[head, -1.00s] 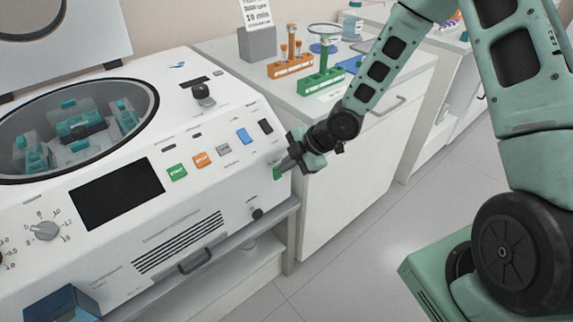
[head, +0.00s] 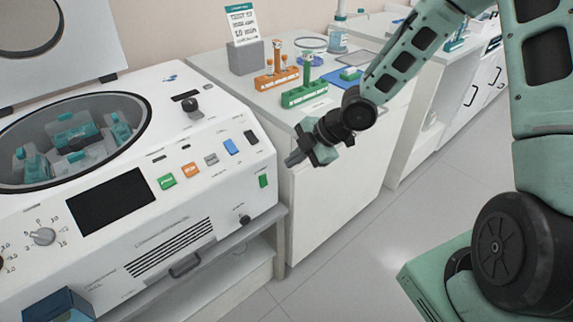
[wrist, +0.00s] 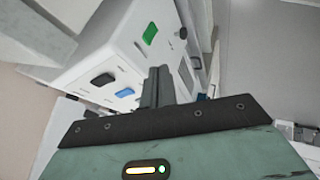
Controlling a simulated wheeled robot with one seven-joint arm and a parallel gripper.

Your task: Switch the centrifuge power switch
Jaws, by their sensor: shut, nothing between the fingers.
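The white centrifuge (head: 215,225) stands at the left with its lid up. A green rocker switch (head: 263,181) is at the right end of its front panel; it also shows in the wrist view (wrist: 150,33). A black rocker (head: 251,137) sits above it, beside a blue button (head: 231,146). I cannot tell from labels which one is the power switch. My gripper (head: 292,160) is shut and empty, just right of the panel and apart from the green rocker. In the wrist view its closed fingers (wrist: 158,72) point toward the centrifuge's switch corner.
A black knob (head: 245,220) sticks out below the green rocker. Behind are a white counter (head: 225,78), an orange rack (head: 276,78), a green rack (head: 304,94) and a grey sign block (head: 246,58). The floor (head: 345,250) in front is clear.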

